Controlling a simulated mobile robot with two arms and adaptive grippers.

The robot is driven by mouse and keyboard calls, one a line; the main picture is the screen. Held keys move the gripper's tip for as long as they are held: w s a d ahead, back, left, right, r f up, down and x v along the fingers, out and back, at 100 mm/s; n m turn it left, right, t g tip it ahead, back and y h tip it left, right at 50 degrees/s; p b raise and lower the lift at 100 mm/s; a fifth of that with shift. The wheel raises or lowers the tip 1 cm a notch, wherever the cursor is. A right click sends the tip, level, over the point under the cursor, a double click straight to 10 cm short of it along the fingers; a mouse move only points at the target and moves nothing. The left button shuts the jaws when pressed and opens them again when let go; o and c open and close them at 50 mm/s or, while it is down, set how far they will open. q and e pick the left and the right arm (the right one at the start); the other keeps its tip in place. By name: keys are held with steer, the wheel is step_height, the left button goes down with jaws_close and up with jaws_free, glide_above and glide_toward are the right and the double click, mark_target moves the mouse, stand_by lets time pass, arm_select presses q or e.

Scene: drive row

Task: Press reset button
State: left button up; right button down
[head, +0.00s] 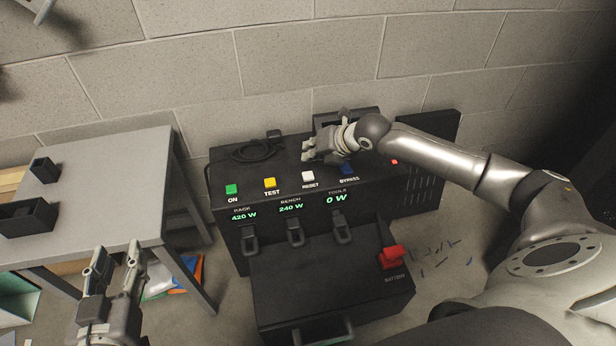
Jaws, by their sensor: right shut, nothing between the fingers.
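The white reset button (308,176) sits on the sloped top panel of a black power unit (225,207), with the label RESET below it. To its left are a yellow TEST button (270,182) and a green ON button (231,188). My left gripper (117,262) is open and empty at the lower left.
Displays read RACK 420 W, BENCH 240 W, TOOLS 0 W, above several black levers (295,232). A red switch (391,257) is on the lower box (300,285). A grey table (100,180) with black bins stands left. A coiled cable (255,150) lies behind.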

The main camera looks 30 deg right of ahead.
mark_target(310, 173)
step_height(310, 173, down, 3)
steer(key=shift+f+b, duration=0.1)
steer(key=shift+b, duration=0.9)
arm_select(q)
step_height(310, 173, up, 11)
steer(key=d+t+h, duration=0.1)
steer(key=t+h, duration=0.1)
steer(key=t, duration=0.4)
steer(key=shift+s+d+f, duration=0.15)
steer(key=shift+s, duration=0.3)
arm_select(e)
steer(key=shift+f, duration=0.35)
steer(key=shift+f, duration=0.1)
steer(key=shift+f, duration=0.15)
arm_select(q)
steer(key=shift+w+f, duration=0.2)
steer(key=shift+f, duration=0.25)
arm_select(e)
steer(key=shift+f, duration=0.15)
